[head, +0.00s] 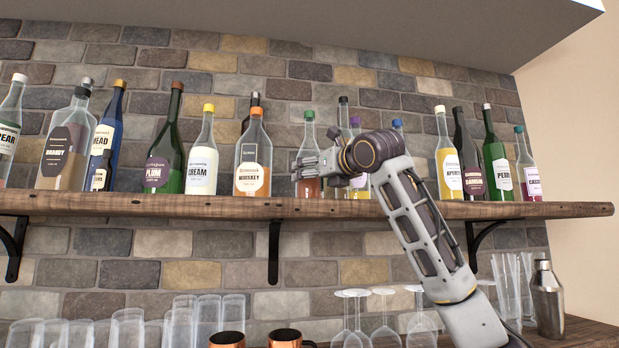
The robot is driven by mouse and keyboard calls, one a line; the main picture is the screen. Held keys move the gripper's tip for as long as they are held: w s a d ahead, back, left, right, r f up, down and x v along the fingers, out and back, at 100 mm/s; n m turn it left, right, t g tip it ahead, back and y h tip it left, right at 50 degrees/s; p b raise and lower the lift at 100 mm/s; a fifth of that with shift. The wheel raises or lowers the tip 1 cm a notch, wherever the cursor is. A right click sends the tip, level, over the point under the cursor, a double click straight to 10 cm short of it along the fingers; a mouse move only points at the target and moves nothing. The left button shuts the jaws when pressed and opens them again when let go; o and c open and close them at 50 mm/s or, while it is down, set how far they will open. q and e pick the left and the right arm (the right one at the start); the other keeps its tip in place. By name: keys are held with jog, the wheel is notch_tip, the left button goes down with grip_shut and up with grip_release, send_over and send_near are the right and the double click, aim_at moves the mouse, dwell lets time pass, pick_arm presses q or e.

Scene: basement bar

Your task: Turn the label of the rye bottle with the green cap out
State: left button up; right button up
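A clear bottle with a green cap (309,115) stands upright on the wooden shelf (350,208), with reddish-orange liquid in its lower part. No label text is readable on it, and its middle is partly hidden by my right gripper. My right gripper (306,165) reaches in from the right at the bottle's mid-height, with its fingers at the bottle. I cannot tell whether they are closed on it or only beside it. My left gripper is not in view.
The whiskey bottle (252,155) stands to the left. A teal-capped bottle (527,168) stands far right. Glasses (128,330) and a shaker (547,300) stand below.

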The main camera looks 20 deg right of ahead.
jog(key=shift+w+a, duration=0.1)
jog(key=shift+w, duration=1.25)
jog(key=c, duration=1)
jog(key=shift+o, duration=0.2)
jog(key=shift+h, duration=0.3)
jog(key=shift+a+m+h, duration=0.1)
jog(key=shift+m+h, duration=0.8)
jog(key=shift+h, duration=0.2)
jog(key=shift+m+g+h, duration=0.45)
jog(key=shift+m+h, duration=0.7)
jog(key=shift+h, duration=0.55)
jog(key=shift+m+g+h, duration=0.45)
jog(key=shift+m+h, duration=0.7)
jog(key=shift+h, duration=0.55)
